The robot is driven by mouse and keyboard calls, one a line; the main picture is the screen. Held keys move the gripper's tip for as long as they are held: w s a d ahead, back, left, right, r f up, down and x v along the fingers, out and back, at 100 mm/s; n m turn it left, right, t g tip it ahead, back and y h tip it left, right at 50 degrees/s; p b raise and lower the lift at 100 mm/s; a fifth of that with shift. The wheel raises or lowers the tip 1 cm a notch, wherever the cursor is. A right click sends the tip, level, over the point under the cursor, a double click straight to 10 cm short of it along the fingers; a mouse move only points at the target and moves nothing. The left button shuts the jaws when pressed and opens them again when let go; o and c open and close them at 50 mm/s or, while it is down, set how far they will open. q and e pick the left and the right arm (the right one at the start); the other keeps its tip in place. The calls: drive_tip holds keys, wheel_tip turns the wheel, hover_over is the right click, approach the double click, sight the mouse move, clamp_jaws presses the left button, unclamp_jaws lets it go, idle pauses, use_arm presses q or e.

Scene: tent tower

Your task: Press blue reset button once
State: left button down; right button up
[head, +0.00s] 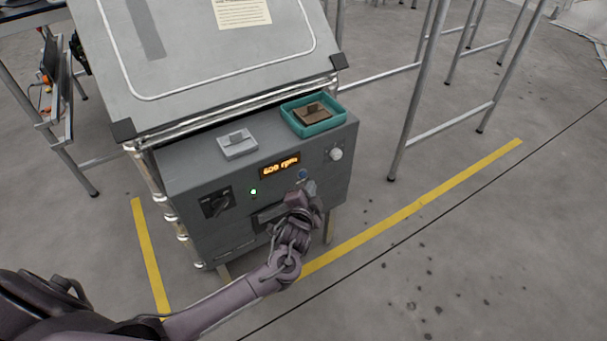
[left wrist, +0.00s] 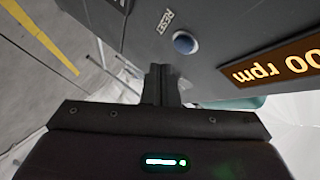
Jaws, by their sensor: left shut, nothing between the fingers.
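The blue reset button (head: 302,173) is on the grey front panel of the machine (head: 180,180), to the right of the orange rpm display (head: 280,164). In the left wrist view the round blue button (left wrist: 185,42) shows beside a RESET label (left wrist: 165,20). My left gripper (head: 309,188) is in front of the panel, just below the button in the head view. Its fingers (left wrist: 161,72) are shut and empty, pointing toward the panel close to the button. I cannot tell whether they touch the panel. My right gripper is not in view.
The panel also has a black rotary knob (head: 217,202), a lit green lamp (head: 253,191) and a white knob (head: 336,154). On top are a grey block (head: 237,143) and a teal tray (head: 288,115) holding a brown block (head: 314,112).

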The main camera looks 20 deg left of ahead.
use_arm(q)
drive_tip(key=s+d+p, duration=0.1)
drive_tip(key=s+d, duration=0.1)
drive_tip(key=d, duration=0.1)
drive_tip(key=shift+s, duration=0.15)
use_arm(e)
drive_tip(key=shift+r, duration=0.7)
